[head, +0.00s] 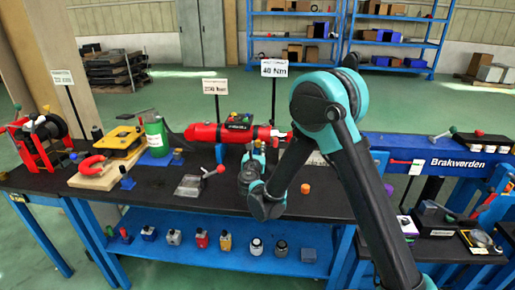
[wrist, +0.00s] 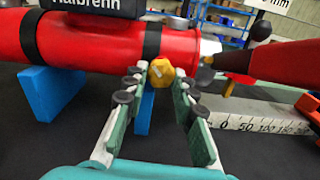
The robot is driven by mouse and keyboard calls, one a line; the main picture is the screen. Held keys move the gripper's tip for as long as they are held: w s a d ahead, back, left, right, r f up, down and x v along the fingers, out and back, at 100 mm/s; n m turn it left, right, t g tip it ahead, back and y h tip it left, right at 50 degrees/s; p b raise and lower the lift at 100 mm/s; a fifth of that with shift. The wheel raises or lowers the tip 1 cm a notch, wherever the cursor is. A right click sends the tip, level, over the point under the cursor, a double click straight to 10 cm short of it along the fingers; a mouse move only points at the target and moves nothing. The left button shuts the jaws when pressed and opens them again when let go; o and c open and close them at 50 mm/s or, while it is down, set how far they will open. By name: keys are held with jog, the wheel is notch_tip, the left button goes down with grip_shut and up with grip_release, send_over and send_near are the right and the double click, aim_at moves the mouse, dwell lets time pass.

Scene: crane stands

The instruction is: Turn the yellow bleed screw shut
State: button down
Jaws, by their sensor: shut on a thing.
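The yellow bleed screw (wrist: 161,73) is a small faceted knob at the right part of the red cylinder (wrist: 95,42), in the wrist view. My gripper (wrist: 160,80) has its two fingertips on either side of the screw and is shut on it. The red cylinder lies level on blue supports (wrist: 50,92). In the head view the red cylinder (head: 203,133) lies on the dark bench, with my gripper (head: 258,148) at its near side towards the right. I cannot make out the screw there.
A dark red tapered part (wrist: 280,62) and a ruler-like scale (wrist: 250,122) lie right of my gripper. A tool with a red handle (head: 214,171) is left of my arm on the bench (head: 320,205). A blue beam (head: 420,150) stands to the right. An orange cap (head: 305,188) is nearby.

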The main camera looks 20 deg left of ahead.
jog(key=m, duration=0.4)
jog(key=shift+m, duration=2.1)
jog(key=c, duration=1.2)
grip_release()
jog(key=v, duration=1.2)
jog(key=shift+s+a, duration=0.1)
